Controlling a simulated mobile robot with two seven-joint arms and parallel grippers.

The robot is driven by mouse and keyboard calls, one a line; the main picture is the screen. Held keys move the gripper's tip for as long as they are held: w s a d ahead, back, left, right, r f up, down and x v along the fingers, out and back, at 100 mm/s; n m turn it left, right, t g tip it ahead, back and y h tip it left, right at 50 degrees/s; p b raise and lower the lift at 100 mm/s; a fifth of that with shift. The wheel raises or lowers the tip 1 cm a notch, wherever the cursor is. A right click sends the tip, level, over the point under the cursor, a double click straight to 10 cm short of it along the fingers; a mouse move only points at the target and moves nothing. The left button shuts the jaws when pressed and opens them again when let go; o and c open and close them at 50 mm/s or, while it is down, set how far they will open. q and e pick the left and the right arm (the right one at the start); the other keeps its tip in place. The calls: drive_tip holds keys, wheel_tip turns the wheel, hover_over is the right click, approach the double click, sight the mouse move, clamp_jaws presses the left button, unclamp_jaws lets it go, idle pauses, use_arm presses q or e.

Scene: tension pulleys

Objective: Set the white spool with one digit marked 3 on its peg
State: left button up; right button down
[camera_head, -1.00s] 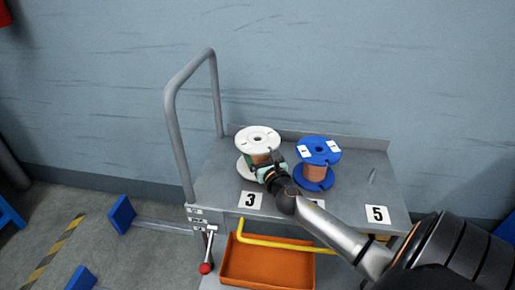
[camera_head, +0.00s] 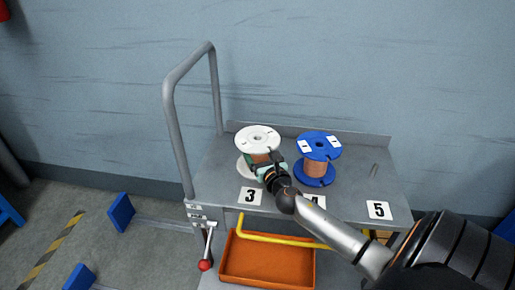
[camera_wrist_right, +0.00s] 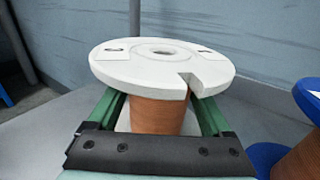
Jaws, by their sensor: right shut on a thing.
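The white spool (camera_head: 257,137) with copper-coloured winding stands upright on the cart top above the label 3 (camera_head: 250,196). My right gripper (camera_head: 266,168) is shut on its winding, between the two flanges. In the right wrist view the white spool (camera_wrist_right: 163,62) fills the middle, with a notch in its top flange and the green fingers on both sides of the winding. The spool's underside and any peg inside it are hidden, so I cannot tell whether it rests fully down. My left gripper is not in view.
The cart's handle (camera_head: 173,120) rises at left. An orange tray (camera_head: 267,262) sits below.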

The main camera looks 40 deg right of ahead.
drive_tip(key=shift+f, duration=0.3)
idle(0.5)
unclamp_jaws()
drive_tip(key=shift+s, duration=0.15)
drive_tip(key=p+v, duration=0.1)
drive_tip(key=v, duration=1.1)
drive_tip(key=shift+s+a, duration=0.15)
